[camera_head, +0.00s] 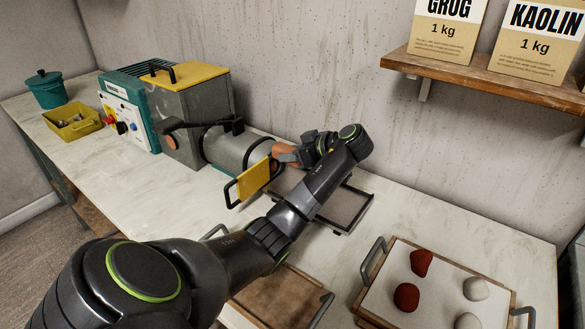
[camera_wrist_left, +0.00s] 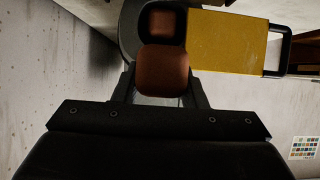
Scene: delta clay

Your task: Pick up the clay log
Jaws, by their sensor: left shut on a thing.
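The clay log (camera_head: 284,149) is orange-brown and shows only in part at the mouth of the grey machine barrel (camera_head: 226,149). My left gripper (camera_head: 289,158) is at that mouth, mostly hidden by its own wrist. In the wrist view the left gripper (camera_wrist_left: 160,90) is shut on the clay log (camera_wrist_left: 163,75), with a finger on each side of its blocky near end. Behind it, more clay colour shows in the dark square opening (camera_wrist_left: 162,24); I cannot tell whether the two join. My right gripper is out of view.
A yellow gate plate (camera_head: 254,180) with a black handle stands beside the mouth. A grey tray (camera_head: 345,209) lies below my arm. A board (camera_head: 374,300) with red and white lumps is at front right. A wooden shelf (camera_head: 484,77) with bags overhangs the back.

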